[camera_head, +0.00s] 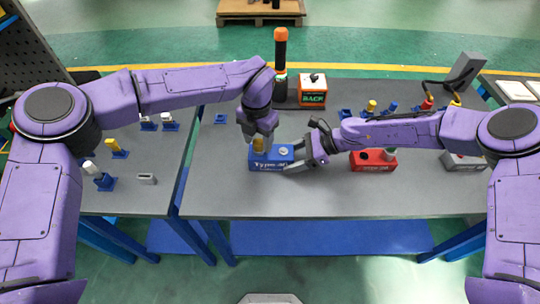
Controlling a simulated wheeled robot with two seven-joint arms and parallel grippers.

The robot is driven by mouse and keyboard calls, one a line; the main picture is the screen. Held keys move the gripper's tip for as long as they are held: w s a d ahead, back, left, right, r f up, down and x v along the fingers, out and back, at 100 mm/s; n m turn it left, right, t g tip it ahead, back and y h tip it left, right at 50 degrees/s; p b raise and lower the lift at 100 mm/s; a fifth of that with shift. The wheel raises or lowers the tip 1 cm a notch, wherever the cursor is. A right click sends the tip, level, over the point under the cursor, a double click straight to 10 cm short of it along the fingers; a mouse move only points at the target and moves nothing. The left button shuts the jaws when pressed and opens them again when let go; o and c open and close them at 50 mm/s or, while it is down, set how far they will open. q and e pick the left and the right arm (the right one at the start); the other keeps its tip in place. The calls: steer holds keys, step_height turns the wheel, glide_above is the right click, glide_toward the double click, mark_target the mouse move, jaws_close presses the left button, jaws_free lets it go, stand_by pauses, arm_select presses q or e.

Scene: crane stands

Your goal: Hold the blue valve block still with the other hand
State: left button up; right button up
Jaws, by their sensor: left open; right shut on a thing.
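The blue valve block (268,162), with "Type" lettering on its front, lies on the grey table near the middle. A yellow valve piece (258,145) stands at the left of its top, and a pale round fitting (285,151) sits at the right. My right gripper (301,157) is shut on the right end of the block. My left gripper (258,132) points down just above the yellow piece and is open. Its fingers partly cover the piece, so I cannot tell whether they touch it.
A red valve block (373,162) lies to the right under my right forearm. A box marked "BACK" (313,94) and an orange-topped black post (281,62) stand behind. Small blue stands with coloured pieces are on both tables. The table front is clear.

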arm_select(q)
jaws_close()
steer(key=shift+r, duration=0.15)
steer(key=n, duration=0.5)
stand_by(0.4)
steer(key=n, duration=0.4)
steer(key=shift+r, duration=0.2)
